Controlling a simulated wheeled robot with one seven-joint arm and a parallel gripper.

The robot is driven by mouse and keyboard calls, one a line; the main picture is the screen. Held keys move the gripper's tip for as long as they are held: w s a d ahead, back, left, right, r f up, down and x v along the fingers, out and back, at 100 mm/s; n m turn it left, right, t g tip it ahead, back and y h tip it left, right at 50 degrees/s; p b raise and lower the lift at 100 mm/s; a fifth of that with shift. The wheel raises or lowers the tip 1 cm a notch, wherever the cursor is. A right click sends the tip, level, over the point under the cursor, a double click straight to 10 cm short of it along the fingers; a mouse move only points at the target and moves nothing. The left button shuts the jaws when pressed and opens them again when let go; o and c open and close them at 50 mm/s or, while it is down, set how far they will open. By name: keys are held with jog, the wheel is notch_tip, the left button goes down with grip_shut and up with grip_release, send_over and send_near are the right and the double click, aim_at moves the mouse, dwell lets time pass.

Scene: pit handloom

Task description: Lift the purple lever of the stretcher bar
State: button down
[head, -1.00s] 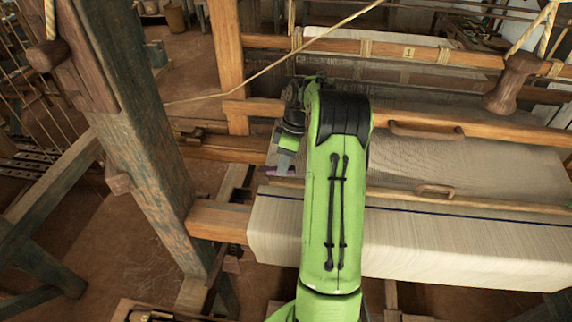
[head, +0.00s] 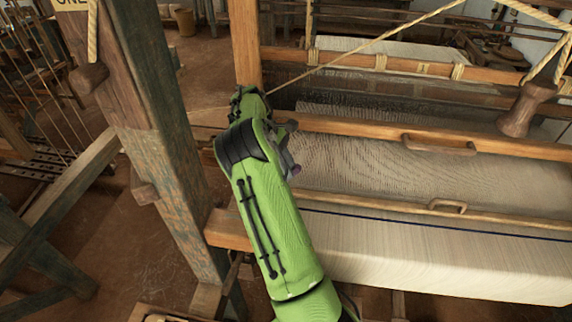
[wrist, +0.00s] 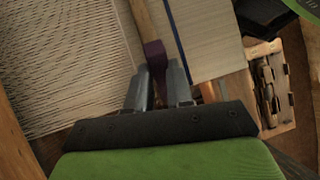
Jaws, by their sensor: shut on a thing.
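The purple lever (wrist: 155,55) stands between the fingertips of my gripper (wrist: 159,82) in the wrist view. Both grey fingers are close against its sides, and its lower part is hidden between them. The lever meets the end of the wooden stretcher bar (wrist: 144,16), which runs up the picture beside the cloth. In the head view the stretcher bar (head: 385,203) lies across the cloth, and only a small purple patch of the lever (head: 294,171) shows beside my arm. My gripper is mostly hidden there by my green forearm.
Pale woven cloth (head: 430,260) with a dark blue line covers the front beam. A thick wooden post (head: 165,165) stands close to the left of my arm. A beam with a handle (head: 440,145) crosses behind. A wooden tray of tools (wrist: 270,85) is at right in the wrist view.

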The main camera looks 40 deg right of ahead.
jog(key=shift+w+a, duration=0.1)
dwell(0.5)
jog(key=c, duration=1)
grip_release()
jog(key=shift+r, duration=0.1)
jog(key=p+v, duration=0.1)
jog(key=v, duration=0.6)
jog(key=shift+w, duration=0.25)
jog(key=shift+a, duration=0.1)
